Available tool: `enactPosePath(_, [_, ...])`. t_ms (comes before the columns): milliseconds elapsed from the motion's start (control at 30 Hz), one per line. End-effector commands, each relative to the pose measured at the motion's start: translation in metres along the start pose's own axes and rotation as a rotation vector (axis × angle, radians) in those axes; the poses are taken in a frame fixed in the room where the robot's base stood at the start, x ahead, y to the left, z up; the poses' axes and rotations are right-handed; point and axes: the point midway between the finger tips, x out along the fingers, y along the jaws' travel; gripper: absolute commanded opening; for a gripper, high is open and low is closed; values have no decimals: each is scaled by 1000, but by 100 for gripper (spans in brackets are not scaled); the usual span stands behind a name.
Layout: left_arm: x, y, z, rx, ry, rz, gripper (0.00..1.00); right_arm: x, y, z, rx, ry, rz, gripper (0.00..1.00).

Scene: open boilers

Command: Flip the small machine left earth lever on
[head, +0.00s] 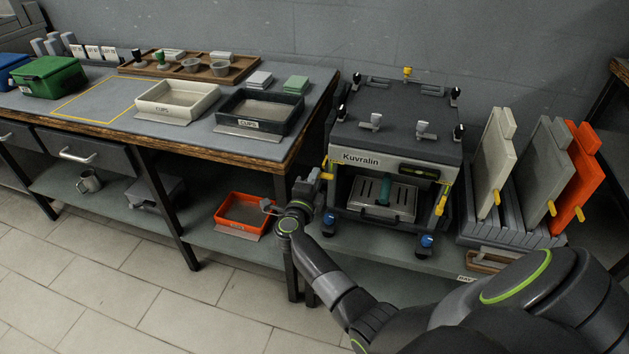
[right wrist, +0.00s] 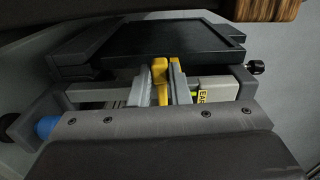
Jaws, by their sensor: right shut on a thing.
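The small machine (head: 395,152), marked Kuvralin, stands on the low bench, with a dark top and pale front. Its left earth lever (head: 325,166) is yellow, at the left front side. In the right wrist view the yellow lever (right wrist: 159,80) is between my grey fingers, beside a yellow label partly reading "EA". My right gripper (head: 319,177) is at the machine's left side, shut on this lever; it also shows in the right wrist view (right wrist: 163,88). The fingers hide part of the lever. A second yellow lever (head: 441,202) is at the right front. My left gripper is out of view.
Several upright panels (head: 493,165), pale, grey and orange, stand in a rack right of the machine. The wooden-edged table (head: 150,138) with trays is to the left. An orange tray (head: 243,213) sits on its lower shelf near my right gripper.

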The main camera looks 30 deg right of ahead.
Motion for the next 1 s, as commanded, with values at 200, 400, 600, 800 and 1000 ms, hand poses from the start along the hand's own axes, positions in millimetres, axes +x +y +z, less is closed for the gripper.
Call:
enactPosePath(200, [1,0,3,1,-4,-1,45,0,0,0,38,0,2,0])
enactPosePath(400, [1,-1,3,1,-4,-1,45,0,-1,0,44,0,2,0])
enactPosePath(600, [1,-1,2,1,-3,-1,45,0,-1,0,44,0,3,0])
enactPosePath(800, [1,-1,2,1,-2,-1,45,0,-1,0,43,0,2,38])
enactPosePath(1000, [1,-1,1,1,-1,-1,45,0,-1,0,42,0,1,38])
